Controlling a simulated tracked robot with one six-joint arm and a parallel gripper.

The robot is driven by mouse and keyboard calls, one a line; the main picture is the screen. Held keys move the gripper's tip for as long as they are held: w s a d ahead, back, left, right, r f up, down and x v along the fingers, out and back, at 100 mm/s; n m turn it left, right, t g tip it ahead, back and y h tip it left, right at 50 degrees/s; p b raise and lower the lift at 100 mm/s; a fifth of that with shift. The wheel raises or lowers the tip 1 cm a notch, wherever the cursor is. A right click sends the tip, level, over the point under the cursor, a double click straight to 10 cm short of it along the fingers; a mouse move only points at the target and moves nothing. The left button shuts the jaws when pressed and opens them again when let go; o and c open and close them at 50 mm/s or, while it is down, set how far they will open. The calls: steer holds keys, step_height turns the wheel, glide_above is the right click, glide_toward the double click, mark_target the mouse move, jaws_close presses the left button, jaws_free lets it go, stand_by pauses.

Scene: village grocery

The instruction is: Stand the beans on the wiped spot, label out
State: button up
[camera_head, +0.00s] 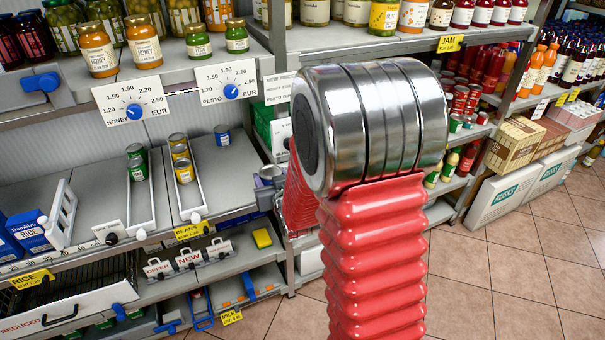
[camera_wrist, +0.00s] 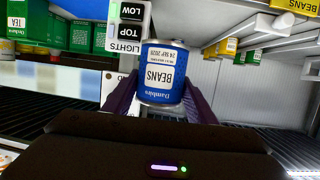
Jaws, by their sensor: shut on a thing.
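A blue beans can (camera_wrist: 160,95) stands out in the middle of the wrist view, its lettered label facing the camera and reading upside down in that picture. My gripper (camera_wrist: 157,88) has its purple fingers on both sides of the can and is shut on it. Another small blue can (camera_head: 222,134) stands on the shelf at the back, right of the yellow cans (camera_head: 182,163). I cannot pick out a wiped spot.
Green cans (camera_head: 136,162) stand in a rail above the shelf edge, whose yellow beans tag (camera_head: 190,231) hangs below. A yellow sponge (camera_head: 262,238) lies on the lower shelf. Honey jars (camera_head: 97,48) line the upper shelf. Green boxes (camera_wrist: 80,36) and a lights sign (camera_wrist: 125,30) show behind the can.

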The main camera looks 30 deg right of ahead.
steer(key=w+a+r+n+y, duration=0.1)
steer(key=a+n+y, duration=0.1)
steer(key=a, duration=1.1)
steer(key=shift+a+r+y, duration=0.15)
steer(key=shift+a+y, duration=0.25)
